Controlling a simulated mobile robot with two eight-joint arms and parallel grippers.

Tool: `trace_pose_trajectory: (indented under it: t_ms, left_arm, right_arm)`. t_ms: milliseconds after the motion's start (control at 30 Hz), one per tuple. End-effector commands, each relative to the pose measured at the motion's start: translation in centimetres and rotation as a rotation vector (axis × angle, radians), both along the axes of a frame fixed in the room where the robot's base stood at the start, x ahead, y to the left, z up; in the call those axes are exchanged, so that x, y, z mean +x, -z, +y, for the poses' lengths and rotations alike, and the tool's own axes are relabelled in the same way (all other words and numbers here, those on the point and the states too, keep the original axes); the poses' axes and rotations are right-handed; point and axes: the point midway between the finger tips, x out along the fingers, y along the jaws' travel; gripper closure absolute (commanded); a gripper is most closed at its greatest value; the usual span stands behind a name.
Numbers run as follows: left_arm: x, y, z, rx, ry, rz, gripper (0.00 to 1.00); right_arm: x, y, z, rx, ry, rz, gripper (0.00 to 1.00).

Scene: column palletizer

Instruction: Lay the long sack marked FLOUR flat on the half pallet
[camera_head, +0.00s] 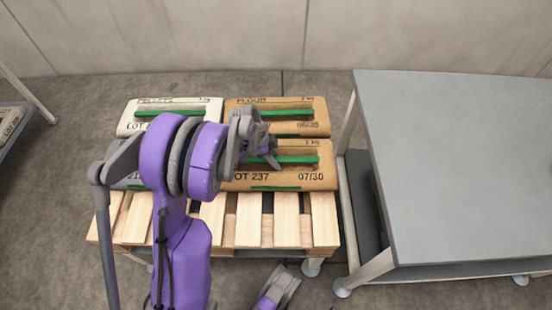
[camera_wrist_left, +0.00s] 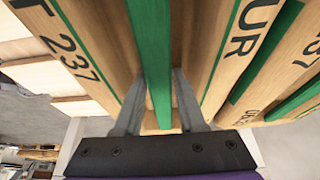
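A long brown sack (camera_head: 320,180) with a green strip, marked LOT 237 and 07/30, lies flat at the right of the half pallet (camera_head: 262,230). In the left wrist view this sack (camera_wrist_left: 215,45) shows "UR" and "T 237"; the rest of its name is hidden. My left gripper (camera_head: 268,153) is over it, and the fingers (camera_wrist_left: 160,85) stand either side of the green strip with narrow gaps visible. Another brown sack (camera_head: 310,105), marked FLOUR, lies behind it. A grey gripper-like part (camera_head: 280,288), likely my right one, shows at the bottom edge; its fingers are unclear.
A white sack (camera_head: 128,120) marked PELLETS lies at the pallet's back left. Another sack at front left is mostly hidden by my left arm. The pallet's front slats are bare. A grey table (camera_head: 450,160) with a lower shelf stands close on the right.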

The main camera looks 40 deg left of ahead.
Motion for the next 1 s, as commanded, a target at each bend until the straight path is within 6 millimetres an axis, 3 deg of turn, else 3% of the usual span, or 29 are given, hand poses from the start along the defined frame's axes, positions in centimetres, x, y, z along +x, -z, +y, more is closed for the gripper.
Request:
trace_pose_trajectory:
  t_ms: [33, 100, 467, 800, 1000]
  left_arm:
    - [0.0, 0.0, 0.0, 0.0, 0.0, 0.0, 0.5]
    - [0.0, -0.1, 0.0, 0.0, 0.0, 0.0, 0.38]
    - [-0.2, -1.0, 0.2, 0.0, -0.001, 0.0, 0.38]
    - [-2.0, -7.6, 2.3, 0.001, -0.003, -0.001, 0.38]
    - [-2.7, -10.4, 3.2, 0.0, -0.001, 0.0, 0.38]
  right_arm:
    - [0.0, 0.0, 0.0, 0.0, 0.0, 0.0, 1.0]
    - [0.0, 0.0, 0.0, 0.0, 0.0, 0.0, 1.0]
    - [-0.1, -0.4, 0.0, 0.0, 0.0, -0.001, 1.0]
    - [-0.4, -3.0, 0.0, 0.0, 0.0, -0.008, 1.0]
    - [-0.5, -4.0, 0.0, 0.0, 0.0, -0.012, 1.0]
